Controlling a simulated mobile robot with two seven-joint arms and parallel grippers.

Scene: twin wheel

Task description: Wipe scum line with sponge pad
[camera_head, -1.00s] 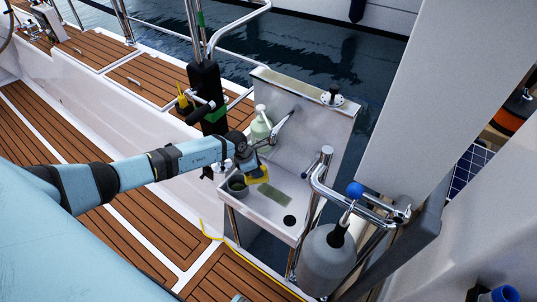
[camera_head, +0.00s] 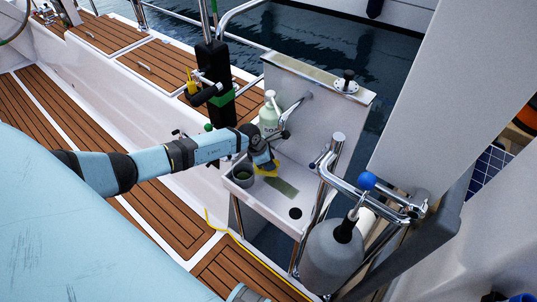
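My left gripper (camera_head: 262,158) reaches in from the left over a small white basin (camera_head: 257,205). It appears shut on a yellow sponge pad (camera_head: 266,170), and its fingers are mostly hidden by the wrist. The sponge pad is low over the basin floor, at the upper left end of a dull green scum strip (camera_head: 283,187). I cannot tell whether the pad touches the floor. My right gripper is not in view.
A grey cup (camera_head: 243,177) stands at the basin's left corner, close to my gripper. A pale green soap bottle (camera_head: 269,118) and a faucet (camera_head: 292,110) stand behind. The basin has a dark drain hole (camera_head: 295,213).

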